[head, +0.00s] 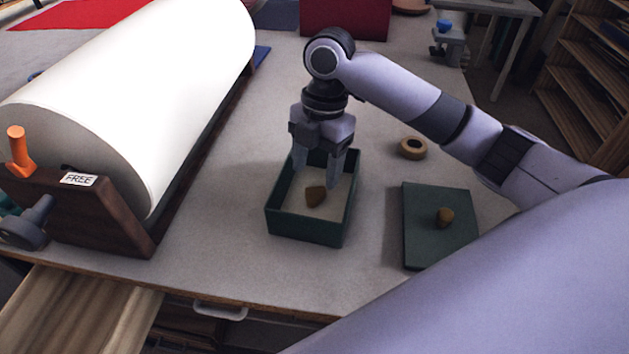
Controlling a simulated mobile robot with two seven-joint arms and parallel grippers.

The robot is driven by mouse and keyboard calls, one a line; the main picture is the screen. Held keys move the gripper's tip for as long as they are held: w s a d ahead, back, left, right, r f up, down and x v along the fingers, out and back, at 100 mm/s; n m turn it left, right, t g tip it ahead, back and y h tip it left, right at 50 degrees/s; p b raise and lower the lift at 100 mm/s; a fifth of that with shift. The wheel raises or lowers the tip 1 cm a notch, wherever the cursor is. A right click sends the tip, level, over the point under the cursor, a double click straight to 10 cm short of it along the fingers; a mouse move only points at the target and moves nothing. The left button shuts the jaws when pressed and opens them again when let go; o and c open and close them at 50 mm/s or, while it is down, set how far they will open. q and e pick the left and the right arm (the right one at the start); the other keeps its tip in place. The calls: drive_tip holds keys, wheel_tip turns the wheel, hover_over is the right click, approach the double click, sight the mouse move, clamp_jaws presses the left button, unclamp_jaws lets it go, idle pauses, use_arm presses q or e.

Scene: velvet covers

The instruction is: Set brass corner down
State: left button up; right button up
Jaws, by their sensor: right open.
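A small brass-brown corner piece (316,196) lies inside an open green box (305,228) with a pale floor. My right gripper (316,184) points down into the box, its fingers apart on either side above the piece. I see no contact between the fingers and the piece. A second small brown piece (445,217) sits on a flat green panel (428,246) to the right of the box; it may be a knob on a lid. My left gripper is out of view.
A large white roll (150,95) on a wooden cradle (90,217) marked "FREE" fills the left side. A tan ring (412,148), perhaps a tape roll, lies behind the green panel. Bare grey table (215,245) shows between the cradle and the box.

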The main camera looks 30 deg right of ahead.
sight(321, 186)
wheel_tip(321, 186, up, 7)
drive_tip(key=d, duration=0.1)
drive_tip(key=shift+w+r, duration=0.2)
drive_tip(key=shift+s, duration=0.1)
idle(0.4)
